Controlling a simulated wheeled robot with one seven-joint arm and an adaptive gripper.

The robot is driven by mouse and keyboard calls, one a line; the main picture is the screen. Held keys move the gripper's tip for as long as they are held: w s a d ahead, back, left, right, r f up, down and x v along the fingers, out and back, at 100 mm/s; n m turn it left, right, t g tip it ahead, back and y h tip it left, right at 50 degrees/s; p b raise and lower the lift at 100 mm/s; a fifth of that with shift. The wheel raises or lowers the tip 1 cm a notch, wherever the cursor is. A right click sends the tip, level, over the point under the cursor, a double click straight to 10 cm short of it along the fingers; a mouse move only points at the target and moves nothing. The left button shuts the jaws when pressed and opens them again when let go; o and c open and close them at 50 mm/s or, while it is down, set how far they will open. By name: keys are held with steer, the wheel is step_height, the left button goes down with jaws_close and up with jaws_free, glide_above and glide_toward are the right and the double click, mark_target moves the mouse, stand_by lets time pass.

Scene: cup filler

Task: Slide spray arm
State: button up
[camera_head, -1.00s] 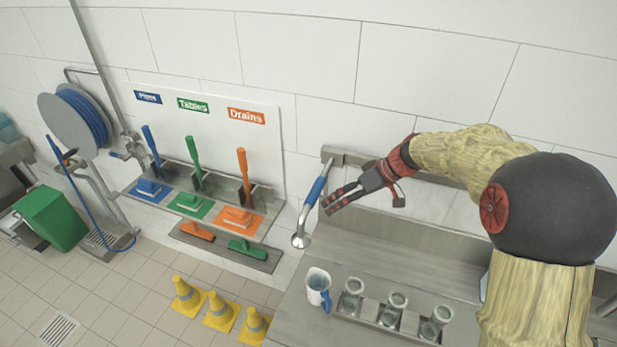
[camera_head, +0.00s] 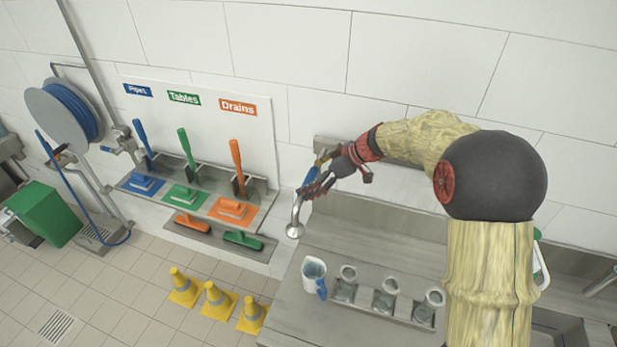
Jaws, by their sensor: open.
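The spray arm is a bent metal pipe with a blue grip (camera_head: 311,175) and a round head (camera_head: 295,231). It hangs from a metal wall rail (camera_head: 400,160) above the counter's left end. My gripper (camera_head: 309,188) is at the blue grip, its dark and red fingers overlapping it in the picture. The fingers hide part of the grip and pipe. The jaws are open; I cannot tell whether they touch the pipe or straddle it.
Below, the steel counter (camera_head: 290,318) bears a jug with a blue handle (camera_head: 314,272) and several glasses (camera_head: 382,296) in a holder. A brush rack (camera_head: 200,205) stands to the left. Yellow cones (camera_head: 215,300) stand on the floor.

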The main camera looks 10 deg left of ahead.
steer(key=shift+a+f, duration=0.4)
steer(key=c, duration=1.5)
steer(key=shift+o, duration=0.2)
steer(key=shift+d, duration=0.1)
steer(key=shift+d+f+b, duration=0.15)
steer(key=shift+d+b, duration=0.3)
steer(key=shift+b, duration=0.55)
steer(key=d+b, duration=0.1)
steer(key=b, duration=0.1)
steer(key=d+b, duration=0.1)
steer(key=d, duration=0.1)
steer(key=d+b, duration=0.2)
steer(key=shift+s+r+b, duration=0.2)
steer(key=shift+s+b, duration=0.15)
